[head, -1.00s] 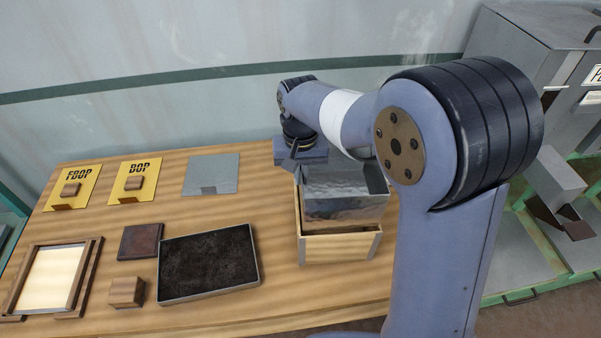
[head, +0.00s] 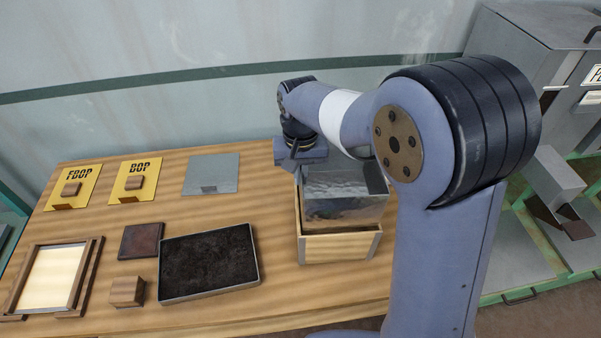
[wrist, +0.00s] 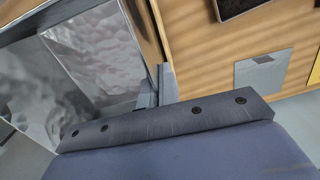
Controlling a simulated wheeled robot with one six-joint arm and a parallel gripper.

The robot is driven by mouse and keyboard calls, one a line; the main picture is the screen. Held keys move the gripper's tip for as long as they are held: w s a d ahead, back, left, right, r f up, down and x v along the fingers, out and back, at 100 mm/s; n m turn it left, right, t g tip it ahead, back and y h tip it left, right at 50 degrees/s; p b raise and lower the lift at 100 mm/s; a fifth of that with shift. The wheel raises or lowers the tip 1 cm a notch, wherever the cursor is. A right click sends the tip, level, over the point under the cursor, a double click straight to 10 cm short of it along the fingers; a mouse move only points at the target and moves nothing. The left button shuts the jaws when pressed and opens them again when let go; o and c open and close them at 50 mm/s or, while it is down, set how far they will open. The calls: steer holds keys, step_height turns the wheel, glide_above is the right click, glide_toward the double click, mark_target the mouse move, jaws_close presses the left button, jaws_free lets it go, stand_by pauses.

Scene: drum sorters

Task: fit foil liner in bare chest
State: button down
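The foil liner (head: 345,210) is a shiny open-topped box. It stands partly inside the wooden chest (head: 340,247), with its upper part above the chest's rim. In the wrist view the liner's crinkled foil wall (wrist: 95,60) fills the left side, and the chest's wooden edge (wrist: 143,32) runs beside it. My gripper (head: 298,168) is at the liner's back left edge. In the wrist view my gripper's fingers (wrist: 155,88) are close together at the liner's rim and look shut on its wall. The fingertips are partly hidden.
A tray of dark grit (head: 208,262), a brown plate (head: 141,242), a wooden block (head: 127,291) and a framed panel (head: 50,278) lie left of the chest. Two yellow stencil plates (head: 74,187) and a grey plate (head: 211,174) lie at the back. Grey machinery (head: 535,60) stands right.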

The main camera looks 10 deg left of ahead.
steer(key=shift+f+b, duration=2.6)
steer(key=shift+f, duration=1.4)
steer(key=shift+r, duration=0.15)
